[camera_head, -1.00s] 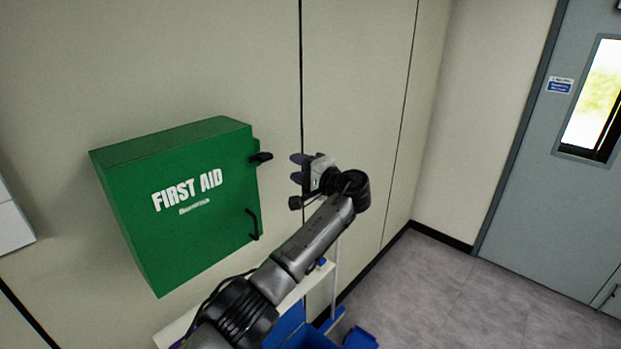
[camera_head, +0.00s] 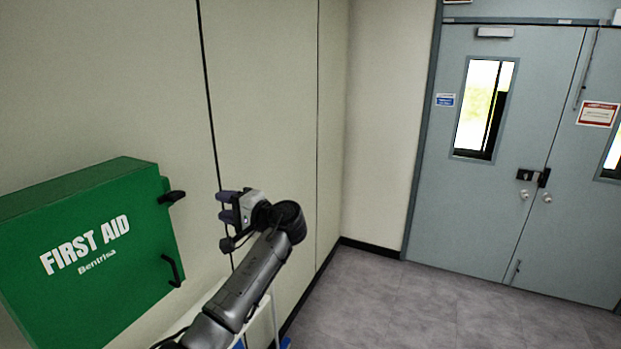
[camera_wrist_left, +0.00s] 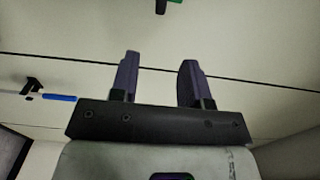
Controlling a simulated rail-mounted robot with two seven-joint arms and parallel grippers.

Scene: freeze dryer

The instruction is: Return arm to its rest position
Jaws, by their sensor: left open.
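My left gripper (camera_head: 226,207) is in front of the cream wall, to the right of the green first aid box and apart from it. Its two dark fingers stand apart with nothing between them, as the left wrist view (camera_wrist_left: 158,80) also shows. My left arm reaches up to it from the bottom of the head view. My right gripper is in neither view.
The green first aid box (camera_head: 95,262) hangs on the wall at the left, with black handles on its right side. A white cart or shelf (camera_head: 262,318) is partly hidden behind my arm. Grey double doors (camera_head: 520,110) stand at the right, beyond clear grey floor (camera_head: 410,300).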

